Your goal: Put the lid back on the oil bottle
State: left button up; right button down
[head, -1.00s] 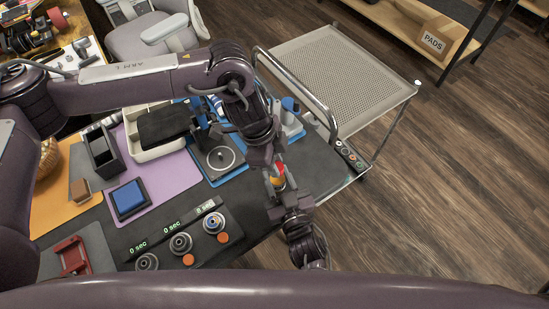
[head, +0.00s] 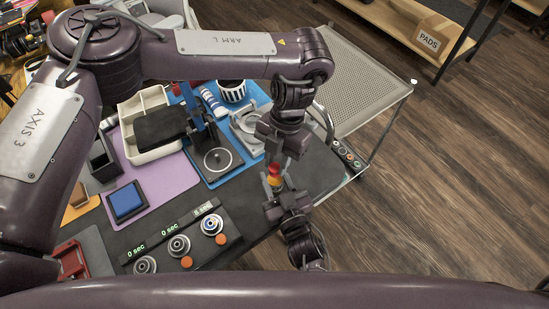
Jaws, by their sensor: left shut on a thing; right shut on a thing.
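The oil bottle (head: 275,182), small and yellow-orange, is near the right end of the dark worktop. My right gripper (head: 275,196) comes from below in the head view and is shut on it. My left gripper (head: 277,156) points down just above the bottle and is shut on a small red piece, seemingly the lid (head: 274,168). The red piece shows directly above the yellow part. The fingers partly hide both, and I cannot tell whether lid and bottle touch.
A black press (head: 218,160) stands on a blue mat left of the grippers. Dials (head: 179,245) with displays line the front. A blue pad (head: 127,201) lies on a purple mat. A mesh cart (head: 365,85) stands beyond the worktop.

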pick_arm(q)
jog(key=m, duration=0.3)
jog(key=m+t+y, duration=0.1)
jog(key=m, duration=0.1)
jog(key=shift+s+d+m, duration=0.15)
jog(key=shift+m, duration=0.25)
jog(key=m+t, duration=0.1)
jog(key=m, duration=0.2)
jog(key=shift+s, duration=0.1)
jog(key=m, duration=0.3)
jog(key=m+t, duration=0.1)
jog(key=m, duration=0.1)
jog(key=shift+s+m+t, duration=0.15)
jog(key=shift+m+t, duration=0.15)
jog(key=shift+m, duration=0.1)
jog(key=m, duration=0.3)
jog(key=shift+s+t, duration=0.1)
jog(key=shift+t, duration=0.3)
jog(key=m, duration=0.3)
jog(key=m+t+h, duration=0.1)
jog(key=m, duration=0.1)
jog(key=shift+s+a, duration=0.1)
jog(key=shift+a, duration=0.2)
jog(key=m+h, duration=0.1)
jog(key=m, duration=0.5)
jog(key=shift+a+f+m+h, duration=0.1)
jog(key=shift+m+h, duration=0.2)
jog(key=shift+h, duration=0.1)
jog(key=o, duration=1)
jog(key=shift+c, duration=0.2)
